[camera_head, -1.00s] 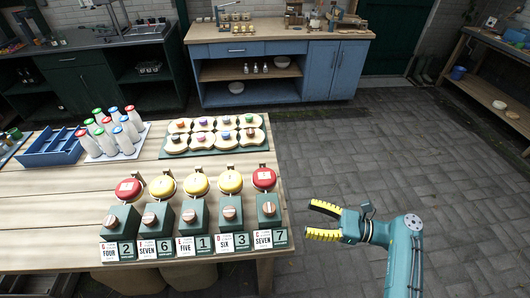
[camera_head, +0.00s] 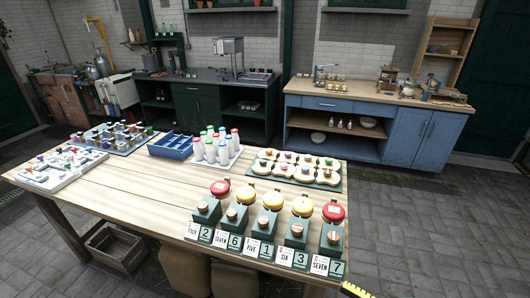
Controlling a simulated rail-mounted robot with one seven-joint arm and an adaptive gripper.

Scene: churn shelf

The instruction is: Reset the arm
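Only a yellow-and-black finger of my gripper (camera_head: 355,290) shows, at the bottom edge right of centre in the head view. It is beside the front right corner of the wooden table (camera_head: 150,195). The rest of my gripper and my arm are out of the frame. Whether the fingers are open or holding anything is hidden.
The table bears red and yellow domes (camera_head: 272,200) on green boxes with number cards, a board of knobs (camera_head: 296,167), bottles (camera_head: 216,146) and a blue tray (camera_head: 171,147). A wooden crate (camera_head: 116,247) stands below left. The floor on the right (camera_head: 440,220) is clear.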

